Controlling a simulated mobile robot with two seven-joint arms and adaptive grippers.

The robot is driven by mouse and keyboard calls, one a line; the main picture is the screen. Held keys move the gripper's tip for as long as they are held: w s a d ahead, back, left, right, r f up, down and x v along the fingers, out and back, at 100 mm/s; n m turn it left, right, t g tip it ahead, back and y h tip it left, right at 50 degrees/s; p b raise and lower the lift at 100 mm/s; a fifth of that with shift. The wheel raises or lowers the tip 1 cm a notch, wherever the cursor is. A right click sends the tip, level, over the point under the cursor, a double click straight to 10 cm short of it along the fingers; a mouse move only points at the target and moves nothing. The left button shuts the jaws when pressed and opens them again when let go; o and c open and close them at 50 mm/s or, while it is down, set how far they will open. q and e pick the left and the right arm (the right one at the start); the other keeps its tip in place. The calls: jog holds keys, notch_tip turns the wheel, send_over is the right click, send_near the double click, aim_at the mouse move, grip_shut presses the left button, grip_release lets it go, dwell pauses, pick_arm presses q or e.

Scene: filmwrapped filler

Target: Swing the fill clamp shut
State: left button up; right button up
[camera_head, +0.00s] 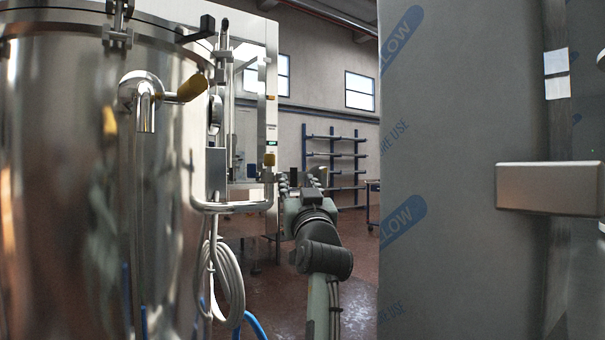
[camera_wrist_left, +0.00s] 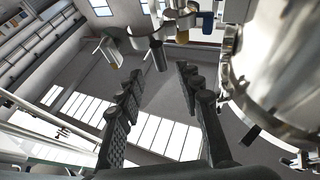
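I cannot tell for sure which part is the fill clamp. A steel spout (camera_head: 145,100) with a yellow-tipped lever (camera_head: 193,88) sticks out from the shiny tank (camera_head: 60,180) at the left. A small yellow knob (camera_head: 269,160) sits on the steel pipework near my left gripper (camera_head: 302,182). This gripper points away from the head camera, its fingers spread with nothing between them. In the left wrist view its two black ribbed fingers (camera_wrist_left: 158,85) are wide apart, and metal fittings with a dark handle (camera_wrist_left: 158,55) show beyond them, apart from the fingers. My right gripper is not seen.
A large film-wrapped grey panel (camera_head: 435,250) with blue print fills the right, with a metal block (camera_head: 550,188) jutting out beside it. A coiled white hose (camera_head: 230,285) hangs by the tank. Blue shelving (camera_head: 335,160) stands far back.

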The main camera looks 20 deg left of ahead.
aim_at(294, 175)
pick_arm(q)
jog(key=p+x, duration=0.1)
jog(key=x, duration=0.5)
jog(key=shift+w+a, duration=0.15)
jog(key=shift+w, duration=0.05)
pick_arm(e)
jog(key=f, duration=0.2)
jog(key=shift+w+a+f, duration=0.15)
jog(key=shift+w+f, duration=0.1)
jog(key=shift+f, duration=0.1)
pick_arm(q)
grip_shut()
